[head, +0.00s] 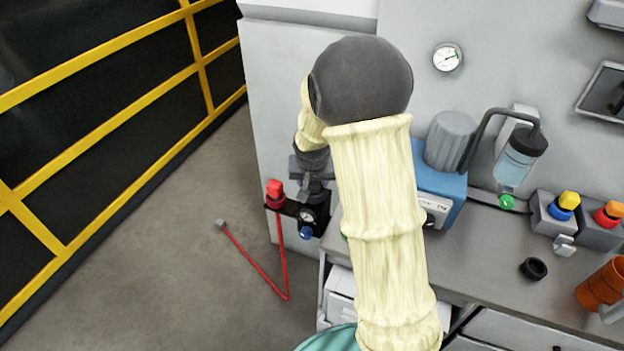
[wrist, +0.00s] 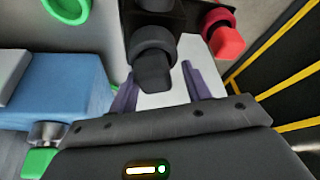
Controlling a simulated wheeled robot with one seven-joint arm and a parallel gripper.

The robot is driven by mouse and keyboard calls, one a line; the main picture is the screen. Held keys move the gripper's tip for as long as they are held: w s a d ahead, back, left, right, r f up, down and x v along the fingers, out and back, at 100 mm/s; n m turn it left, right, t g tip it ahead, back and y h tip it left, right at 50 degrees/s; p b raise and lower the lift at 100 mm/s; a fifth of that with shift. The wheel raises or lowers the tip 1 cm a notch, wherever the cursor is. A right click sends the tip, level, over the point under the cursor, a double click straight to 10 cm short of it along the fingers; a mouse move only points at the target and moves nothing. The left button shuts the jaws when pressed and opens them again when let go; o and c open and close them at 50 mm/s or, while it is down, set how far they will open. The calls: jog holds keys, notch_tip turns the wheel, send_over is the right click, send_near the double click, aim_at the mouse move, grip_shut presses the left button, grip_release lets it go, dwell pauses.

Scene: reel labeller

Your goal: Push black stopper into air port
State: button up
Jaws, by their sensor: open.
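My gripper (wrist: 157,78) is open, with its two purple-grey fingers apart in the wrist view. A black stepped cylindrical part (wrist: 153,68), which looks like the stopper, shows between and beyond the fingers. It joins or overlaps a dark block above it; I cannot tell whether it is loose, seated or touching the fingers. The air port itself cannot be made out. In the head view, my arm hides part of the black air unit (head: 307,216) at the bench's left end, and my fingertips cannot be told apart there.
A red knob (wrist: 222,36) is close to the right of the fingers. A blue machine (wrist: 50,90) stands to the left. On the bench are a black ring (head: 533,268) and an orange cup (head: 602,286). A red line (head: 258,270) hangs over the floor beside a yellow fence (head: 110,98).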

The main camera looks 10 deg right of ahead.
jog(key=shift+s+d+f, duration=0.3)
jog(key=shift+d+f, duration=0.05)
jog(key=shift+f, duration=0.05)
jog(key=shift+r, duration=0.15)
jog(key=v, duration=1.7)
jog(key=shift+w+a+r+b, duration=0.2)
jog(key=shift+a+r+b, duration=0.1)
jog(key=shift+a+r, duration=0.1)
jog(key=shift+d, duration=0.1)
jog(key=s+d+f+n+g+p, duration=0.1)
jog(key=s+f, duration=0.3)
jog(key=s, duration=0.3)
jog(key=s+d+f+n+y+p, duration=0.1)
jog(key=s+f+n+p, duration=0.1)
jog(key=s+f, duration=0.3)
jog(key=s, duration=0.2)
jog(key=shift+s+f+g, duration=0.2)
jog(key=shift+s+g, duration=0.1)
jog(key=shift+g, duration=0.1)
